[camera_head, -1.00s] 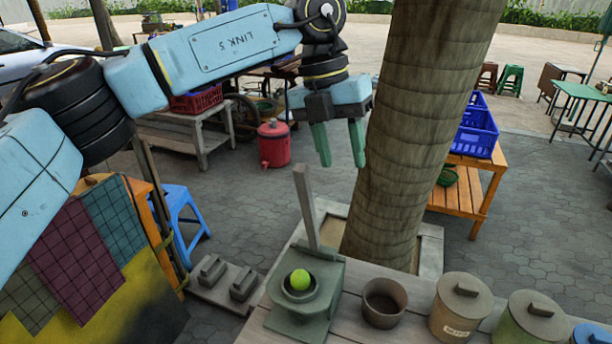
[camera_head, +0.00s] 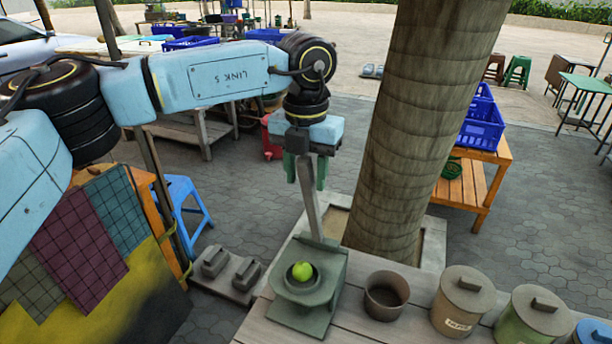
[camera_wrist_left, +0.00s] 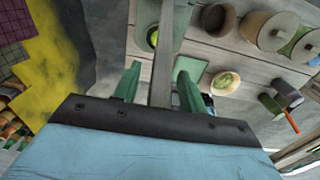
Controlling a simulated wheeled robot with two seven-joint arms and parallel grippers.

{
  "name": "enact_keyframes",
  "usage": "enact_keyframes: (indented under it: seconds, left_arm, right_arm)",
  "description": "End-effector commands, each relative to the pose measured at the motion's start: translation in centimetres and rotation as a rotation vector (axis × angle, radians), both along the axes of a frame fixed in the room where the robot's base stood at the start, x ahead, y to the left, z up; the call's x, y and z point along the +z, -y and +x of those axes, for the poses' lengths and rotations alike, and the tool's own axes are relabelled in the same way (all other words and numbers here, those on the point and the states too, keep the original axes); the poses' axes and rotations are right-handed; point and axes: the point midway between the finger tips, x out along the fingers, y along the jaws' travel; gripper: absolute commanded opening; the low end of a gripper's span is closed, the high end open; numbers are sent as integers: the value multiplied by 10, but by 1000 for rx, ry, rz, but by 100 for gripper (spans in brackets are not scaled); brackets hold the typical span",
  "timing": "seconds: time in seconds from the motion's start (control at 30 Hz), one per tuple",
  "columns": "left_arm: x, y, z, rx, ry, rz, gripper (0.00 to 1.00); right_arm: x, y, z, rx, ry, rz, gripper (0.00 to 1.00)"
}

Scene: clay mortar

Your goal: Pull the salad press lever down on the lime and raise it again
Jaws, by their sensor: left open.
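The green-grey salad press (camera_head: 308,292) stands at the left end of the wooden counter. The bright green lime (camera_head: 301,271) sits in the cup on its base; part of it also shows in the left wrist view (camera_wrist_left: 153,38). The grey lever (camera_head: 312,207) stands nearly upright from the back of the press. My left gripper (camera_head: 306,178) is at the lever's upper end. Its green fingers are open, one on each side of the lever, as the left wrist view also shows (camera_wrist_left: 158,92). Gaps show between the fingers and the lever (camera_wrist_left: 164,60). My right gripper is not in view.
A dark open pot (camera_head: 386,296) stands right of the press, then lidded jars (camera_head: 463,303) along the counter. A thick tree trunk (camera_head: 415,130) rises close behind, right of my left gripper. Two grey weights (camera_head: 231,270) lie left of the press.

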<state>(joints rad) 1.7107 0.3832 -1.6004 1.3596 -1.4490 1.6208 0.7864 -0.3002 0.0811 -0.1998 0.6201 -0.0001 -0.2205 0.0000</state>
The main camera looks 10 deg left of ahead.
Motion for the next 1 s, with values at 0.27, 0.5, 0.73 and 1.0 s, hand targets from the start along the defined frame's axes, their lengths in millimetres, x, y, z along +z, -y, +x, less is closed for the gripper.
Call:
enact_keyframes:
  seconds: [0.27,0.5,0.73,1.0]
  left_arm:
    - [-11,0,0,-1,0,-1,42]
    - [-11,0,0,-1,0,-1,31]
    - [-10,0,0,-1,1,-1,1]
    - [-11,1,0,-2,2,0,0]
  right_arm:
    - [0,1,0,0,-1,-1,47]
    - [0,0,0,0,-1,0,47]
    - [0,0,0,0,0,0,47]
    - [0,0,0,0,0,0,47]
